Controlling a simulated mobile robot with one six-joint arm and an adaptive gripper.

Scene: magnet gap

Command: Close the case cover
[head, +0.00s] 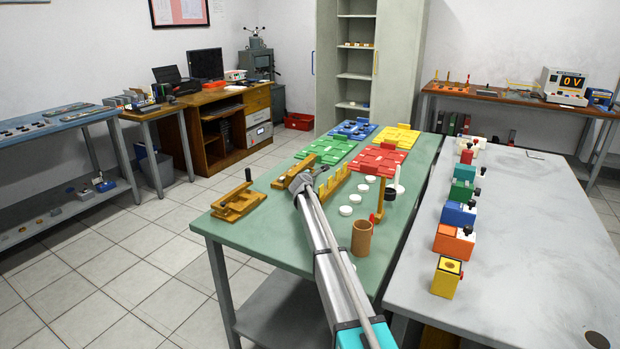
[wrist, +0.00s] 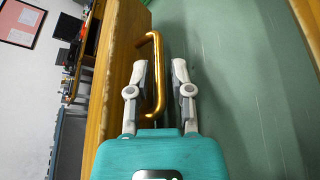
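A brass handle (wrist: 159,75) stands out from an upright wooden panel (wrist: 120,65) in the wrist view; this panel looks like the case cover. My gripper (wrist: 163,68) is open, with one finger on each side of the handle's bar. Small gaps seem to show between the bar and the fingers. In the head view my gripper (head: 303,182) is over the green table (head: 290,236), beside a wooden piece (head: 288,174) partly hidden by it. I cannot tell from the head view how far the cover is open.
A wooden fixture (head: 238,203) lies at the table's left. A yellow toothed piece (head: 336,184), white discs (head: 346,211) and a brown tube (head: 362,238) are right of my arm. Coloured trays (head: 375,160) lie behind. A grey table (head: 540,230) with coloured blocks stands at the right.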

